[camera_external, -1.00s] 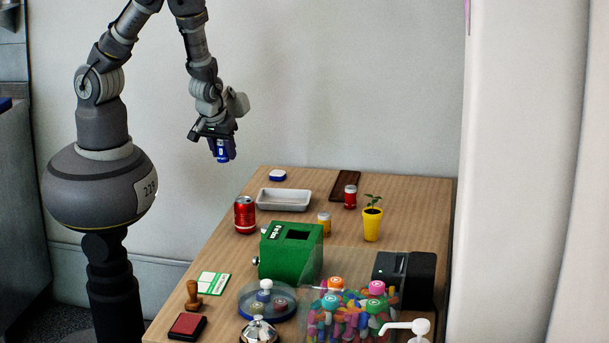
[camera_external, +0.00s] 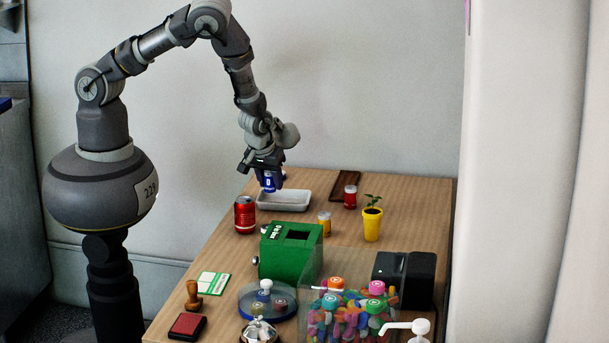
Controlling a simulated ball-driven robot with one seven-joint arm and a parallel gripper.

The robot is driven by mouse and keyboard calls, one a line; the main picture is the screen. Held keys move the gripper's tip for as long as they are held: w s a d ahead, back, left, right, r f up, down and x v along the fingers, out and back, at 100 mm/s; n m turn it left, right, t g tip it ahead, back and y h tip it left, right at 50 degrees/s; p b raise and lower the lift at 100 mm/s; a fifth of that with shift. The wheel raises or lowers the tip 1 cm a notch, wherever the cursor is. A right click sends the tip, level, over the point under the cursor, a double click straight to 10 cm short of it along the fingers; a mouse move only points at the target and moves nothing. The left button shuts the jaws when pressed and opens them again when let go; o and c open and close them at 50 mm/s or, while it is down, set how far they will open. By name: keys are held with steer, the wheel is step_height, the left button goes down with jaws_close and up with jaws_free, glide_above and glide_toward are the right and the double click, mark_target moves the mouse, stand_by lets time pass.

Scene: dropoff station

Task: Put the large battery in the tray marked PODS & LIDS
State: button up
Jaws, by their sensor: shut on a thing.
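My gripper (camera_external: 268,177) is shut on a blue cylindrical battery (camera_external: 268,184) with a pale mark on it. It holds the battery upright at the near left end of the white tray (camera_external: 293,206), seen in front of the tray's back left corner. I cannot tell whether the battery is over the tray floor or how high it is. The tray is shallow and looks empty where it shows. No marking on the tray can be read from here.
A red can (camera_external: 245,216) stands close left of the tray. A green box (camera_external: 291,250), an orange-capped jar (camera_external: 324,223), a red jar (camera_external: 350,197), a dark brown board (camera_external: 345,184) and a yellow plant pot (camera_external: 372,225) stand around it. A clear bin (camera_external: 350,312) is in front.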

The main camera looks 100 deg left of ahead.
mark_target(287, 201)
steer(key=w, duration=0.1)
steer(key=w+a, duration=0.1)
steer(key=w, duration=0.1)
steer(key=shift+w+a+f, duration=0.2)
steer(key=shift+w+a, duration=0.1)
steer(key=shift+w, duration=0.05)
step_height(287, 201, down, 4)
steer(key=shift+r+b, duration=0.15)
steer(key=shift+b, duration=1.05)
steer(key=shift+s+r, duration=0.1)
steer(key=shift+r, duration=0.05)
steer(key=o, duration=1.1)
steer(key=p+v, duration=0.5)
steer(key=v, duration=0.7)
